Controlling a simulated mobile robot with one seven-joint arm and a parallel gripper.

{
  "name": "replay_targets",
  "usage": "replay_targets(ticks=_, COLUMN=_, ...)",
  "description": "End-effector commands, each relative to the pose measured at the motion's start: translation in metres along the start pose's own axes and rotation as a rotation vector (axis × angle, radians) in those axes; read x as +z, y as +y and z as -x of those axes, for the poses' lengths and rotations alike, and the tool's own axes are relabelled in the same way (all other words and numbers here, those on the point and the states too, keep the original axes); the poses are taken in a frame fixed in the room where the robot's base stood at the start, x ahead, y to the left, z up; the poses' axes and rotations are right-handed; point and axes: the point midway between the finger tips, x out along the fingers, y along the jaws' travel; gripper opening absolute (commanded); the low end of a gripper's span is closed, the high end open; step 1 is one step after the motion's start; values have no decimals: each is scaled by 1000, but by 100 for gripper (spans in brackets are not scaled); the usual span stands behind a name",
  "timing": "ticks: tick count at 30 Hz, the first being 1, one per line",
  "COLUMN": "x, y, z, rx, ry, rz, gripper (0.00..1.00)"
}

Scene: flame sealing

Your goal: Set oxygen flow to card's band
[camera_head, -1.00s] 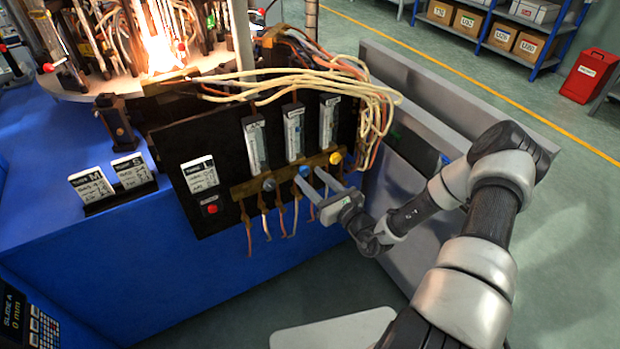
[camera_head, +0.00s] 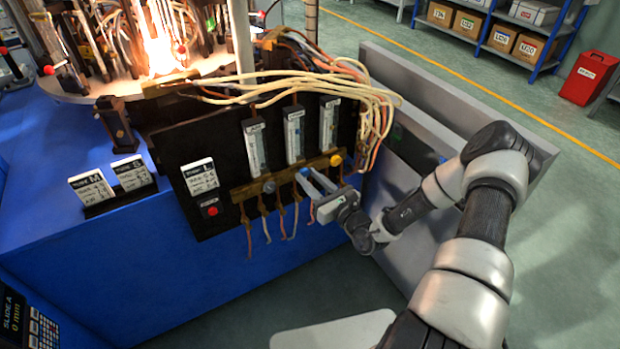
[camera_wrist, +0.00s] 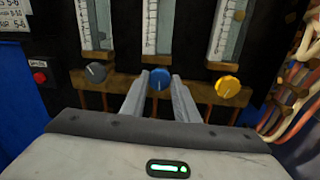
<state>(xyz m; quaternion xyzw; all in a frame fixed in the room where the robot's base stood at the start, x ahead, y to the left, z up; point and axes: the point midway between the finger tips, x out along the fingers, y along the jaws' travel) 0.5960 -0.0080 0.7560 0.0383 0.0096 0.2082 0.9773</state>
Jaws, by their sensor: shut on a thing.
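A black panel holds three clear flow tubes with a knob under each on a brass bar. The blue knob (camera_wrist: 159,78) is under the middle tube (camera_head: 294,134). My gripper (camera_wrist: 161,86) has a finger on each side of the blue knob and is shut on it. The grey knob (camera_wrist: 96,72) is to its left and the yellow knob (camera_wrist: 228,86) to its right. A white card marked L (camera_head: 199,176) is on the panel's left. Cards marked M (camera_head: 90,186) and S (camera_head: 131,171) stand in a holder on the blue bench. Tube readings are too small to make out.
A red button (camera_head: 212,211) is below the L card. Pale and orange hoses (camera_head: 350,85) loop over the panel's top right. A bright flame (camera_head: 160,50) burns at the back left. Thin hoses hang below the brass bar.

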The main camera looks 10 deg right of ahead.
Motion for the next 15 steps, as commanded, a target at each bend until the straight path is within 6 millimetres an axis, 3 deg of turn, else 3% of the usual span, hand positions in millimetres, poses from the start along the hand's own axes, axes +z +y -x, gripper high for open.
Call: replay_targets(ticks=15, x=3, y=2, z=0, rx=0, ry=40, rz=354, gripper=5)
